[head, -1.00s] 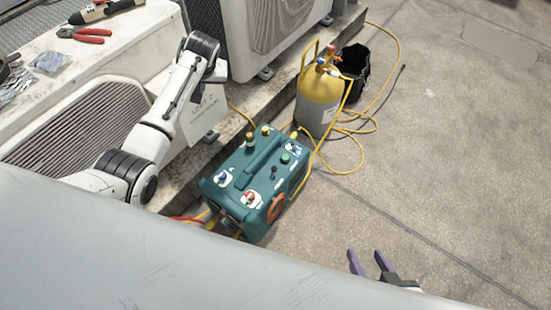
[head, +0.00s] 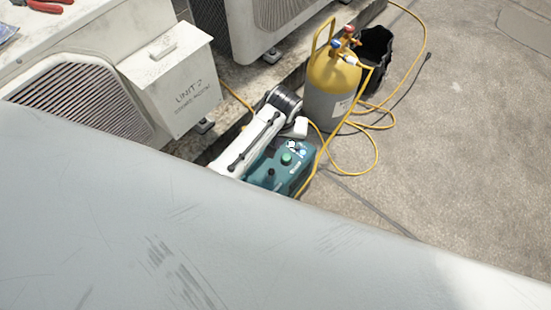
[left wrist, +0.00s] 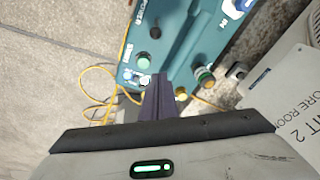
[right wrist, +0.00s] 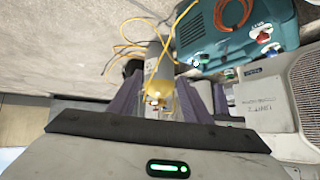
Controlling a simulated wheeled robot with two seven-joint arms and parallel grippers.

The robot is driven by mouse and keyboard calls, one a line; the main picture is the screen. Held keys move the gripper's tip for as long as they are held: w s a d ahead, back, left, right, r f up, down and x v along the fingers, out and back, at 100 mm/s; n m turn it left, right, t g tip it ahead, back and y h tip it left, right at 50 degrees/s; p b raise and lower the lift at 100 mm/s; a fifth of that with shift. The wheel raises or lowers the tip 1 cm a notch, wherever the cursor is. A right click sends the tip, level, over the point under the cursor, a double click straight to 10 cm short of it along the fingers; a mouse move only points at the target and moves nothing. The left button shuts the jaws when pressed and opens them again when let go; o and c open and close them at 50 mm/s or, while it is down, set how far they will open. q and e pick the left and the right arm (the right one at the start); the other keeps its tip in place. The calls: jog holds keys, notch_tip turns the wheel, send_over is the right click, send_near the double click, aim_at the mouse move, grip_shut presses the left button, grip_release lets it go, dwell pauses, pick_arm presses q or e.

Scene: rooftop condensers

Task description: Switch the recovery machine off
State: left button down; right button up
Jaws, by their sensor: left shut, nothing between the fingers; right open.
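The teal recovery machine (head: 268,178) stands on the roof floor, its near part hidden by my left arm and a grey surface. Its green button (head: 287,158) shows on top. The left wrist view shows the machine (left wrist: 180,45) close up, with a black toggle switch (left wrist: 155,32) next to the green button (left wrist: 143,62). My left gripper (left wrist: 160,80) is shut and empty, fingertips in front of the machine's end by the button; I cannot tell if they touch. My right gripper (right wrist: 160,98) is open and empty, with the machine (right wrist: 240,32) beyond it, upper right.
A yellow and grey cylinder (head: 328,98) stands behind the machine, with yellow hoses (head: 376,150) around it and a black bucket (head: 376,55) behind. The UNIT 2 box (head: 178,85) is on the left. A large grey surface (head: 200,235) fills the foreground.

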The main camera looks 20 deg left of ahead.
aim_at(270, 176)
pick_arm(q)
jog(key=shift+s+r, duration=0.1)
pick_arm(e)
jog(key=shift+s, duration=0.3)
pick_arm(q)
jog(key=b+x, duration=0.5)
jog(key=x, duration=0.5)
jog(key=shift+f+b, duration=0.25)
jog(key=shift+b, duration=0.1)
jog(key=s, duration=0.1)
jog(key=s+p, duration=0.1)
jog(key=shift+s+d+r, duration=0.25)
jog(key=shift+s+r, duration=0.1)
jog(key=shift+r, duration=0.05)
jog(key=shift+s+d, duration=0.15)
jog(key=shift+s, duration=0.45)
pick_arm(e)
jog(key=shift+w+a+f, duration=0.2)
jog(key=shift+f, duration=0.2)
jog(key=shift+w+a+f, duration=0.2)
jog(key=shift+f, duration=0.2)
pick_arm(q)
jog(key=shift+r, duration=0.1)
